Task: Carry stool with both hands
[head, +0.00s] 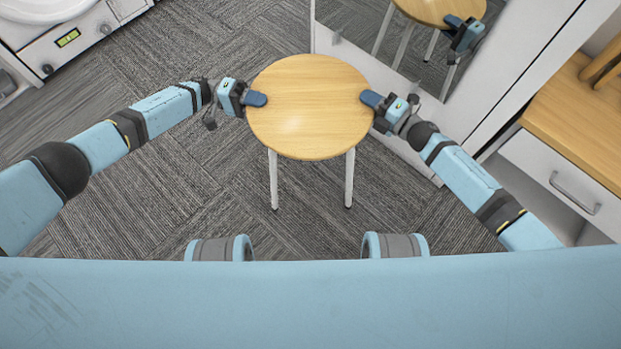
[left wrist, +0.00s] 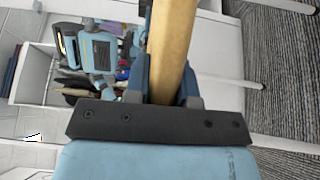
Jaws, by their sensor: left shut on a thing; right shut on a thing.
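The stool has a round wooden seat (head: 308,105) and pale straight legs, two of which show below the seat's near edge. It is upright in front of me in the head view. My left gripper (head: 256,99) is shut on the left edge of the seat. In the left wrist view the seat's edge (left wrist: 172,50) runs between the two fingers. My right gripper (head: 372,98) is shut on the right edge of the seat. The far legs are hidden under the seat.
A mirror (head: 400,45) behind the stool on the right reflects the stool and my right gripper. A white cabinet with a wooden top (head: 565,110) and drawer stands at the right. A white appliance (head: 75,45) is at the upper left. Grey carpet (head: 150,210) is clear on the left.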

